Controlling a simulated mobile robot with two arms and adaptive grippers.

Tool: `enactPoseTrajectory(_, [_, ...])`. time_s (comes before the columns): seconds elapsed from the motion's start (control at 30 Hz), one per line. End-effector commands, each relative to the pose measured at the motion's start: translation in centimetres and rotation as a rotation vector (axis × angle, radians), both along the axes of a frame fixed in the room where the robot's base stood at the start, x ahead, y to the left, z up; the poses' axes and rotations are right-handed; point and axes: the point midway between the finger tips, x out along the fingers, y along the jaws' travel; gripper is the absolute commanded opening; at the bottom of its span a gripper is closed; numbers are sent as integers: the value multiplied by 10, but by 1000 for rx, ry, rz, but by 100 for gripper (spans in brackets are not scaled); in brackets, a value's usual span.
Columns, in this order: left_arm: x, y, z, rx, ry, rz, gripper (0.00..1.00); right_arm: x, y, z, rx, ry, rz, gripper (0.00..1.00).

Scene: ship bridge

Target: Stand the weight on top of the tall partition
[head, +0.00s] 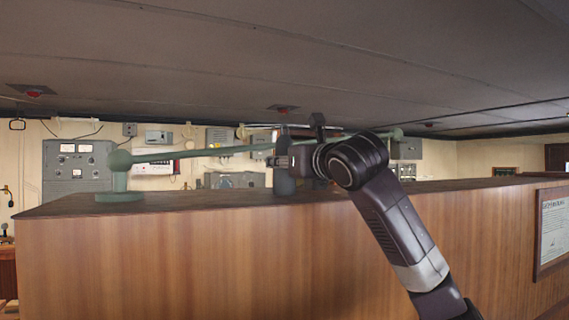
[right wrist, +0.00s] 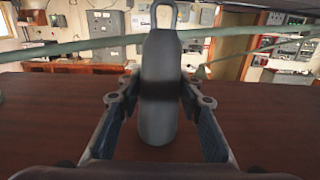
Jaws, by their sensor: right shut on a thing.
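The weight (right wrist: 158,95) is a dark grey, bottle-shaped body with a metal loop on top. It is upright between the fingers of my right gripper (right wrist: 160,88), which is shut on it. In the head view the lower part of the weight (head: 285,180) shows below my right gripper (head: 286,160), over the wooden top of the tall partition (head: 180,250). Its base looks to be at or very close to that top; I cannot tell whether it touches. The partition top (right wrist: 50,120) also fills the lower right wrist view. My left gripper is not in view.
A green rail (head: 215,152) on a round post (head: 120,180) runs above the partition top, behind the weight. The low ceiling (head: 280,60) is close overhead. A framed notice (head: 552,232) hangs on the partition's right side. Grey equipment boxes (head: 75,165) line the far wall.

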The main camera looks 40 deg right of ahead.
Motion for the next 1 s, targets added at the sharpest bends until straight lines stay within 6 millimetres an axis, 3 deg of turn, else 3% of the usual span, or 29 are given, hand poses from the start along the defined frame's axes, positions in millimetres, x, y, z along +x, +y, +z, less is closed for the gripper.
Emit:
enactPoseTrajectory(0.03, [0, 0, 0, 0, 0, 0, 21, -2, 0, 5, -3, -15, 1, 0])
enactPoseTrajectory(0.07, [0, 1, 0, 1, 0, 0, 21, -2, 0, 5, -3, -15, 1, 35])
enactPoseTrajectory(0.23, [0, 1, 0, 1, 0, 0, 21, -2, 0, 3, -2, -9, 1, 54])
enactPoseTrajectory(0.47, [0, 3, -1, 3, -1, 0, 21, 1, 0, -5, 2, 11, -1, 54])
enactPoseTrajectory(0.63, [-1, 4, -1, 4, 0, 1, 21, -8, 2, -2, -1, 4, -1, 54])
enactPoseTrajectory(1.0, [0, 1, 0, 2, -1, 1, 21, -80, 26, 2, -4, -6, -2, 54])
